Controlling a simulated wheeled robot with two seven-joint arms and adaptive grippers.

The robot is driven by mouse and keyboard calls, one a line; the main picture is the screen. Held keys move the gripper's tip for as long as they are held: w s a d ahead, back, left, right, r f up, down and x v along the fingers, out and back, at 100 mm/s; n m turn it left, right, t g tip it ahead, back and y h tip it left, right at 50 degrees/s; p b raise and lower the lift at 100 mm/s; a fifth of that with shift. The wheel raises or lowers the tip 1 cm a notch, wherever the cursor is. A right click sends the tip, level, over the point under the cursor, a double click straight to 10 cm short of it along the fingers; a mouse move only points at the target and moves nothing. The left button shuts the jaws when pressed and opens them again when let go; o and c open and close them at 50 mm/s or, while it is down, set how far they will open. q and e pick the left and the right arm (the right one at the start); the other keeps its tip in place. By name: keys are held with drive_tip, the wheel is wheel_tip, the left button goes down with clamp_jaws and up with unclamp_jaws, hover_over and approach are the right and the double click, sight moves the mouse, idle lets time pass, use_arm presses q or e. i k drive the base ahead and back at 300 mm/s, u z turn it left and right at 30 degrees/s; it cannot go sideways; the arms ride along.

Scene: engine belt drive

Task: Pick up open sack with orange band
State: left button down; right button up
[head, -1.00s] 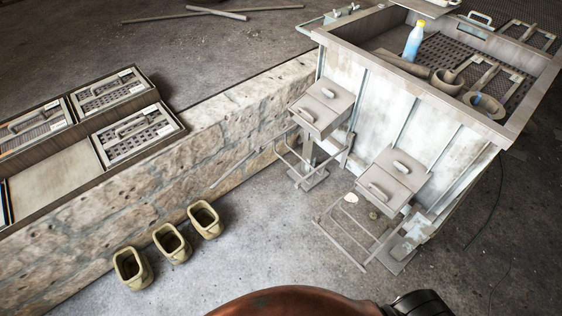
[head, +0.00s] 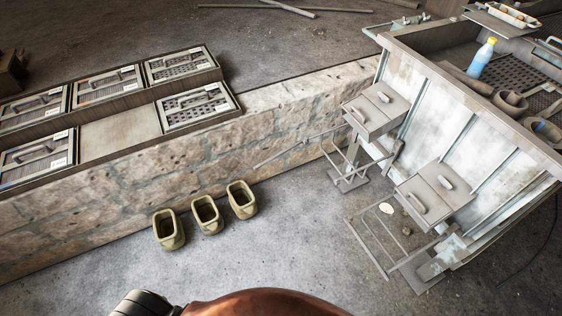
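Three open tan, sack-like containers stand upright in a row on the floor at the foot of the stone wall: a left one (head: 168,230), a middle one (head: 207,215) and a right one (head: 242,199). Their tops are open and dark inside. No orange band can be made out on any of them. Neither of my grippers is in view. Only parts of my own body show at the bottom edge.
A low stone wall (head: 290,125) runs behind the sacks, with framed panels (head: 195,107) on top. To the right stand two grey box-topped metal frames (head: 434,193) against a worktable (head: 430,95) holding a blue bottle (head: 481,58). The floor in front of the sacks is clear.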

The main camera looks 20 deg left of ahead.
sight(241, 199)
drive_tip(key=k, duration=0.45)
drive_tip(key=u, duration=0.7)
drive_tip(key=i, duration=0.5)
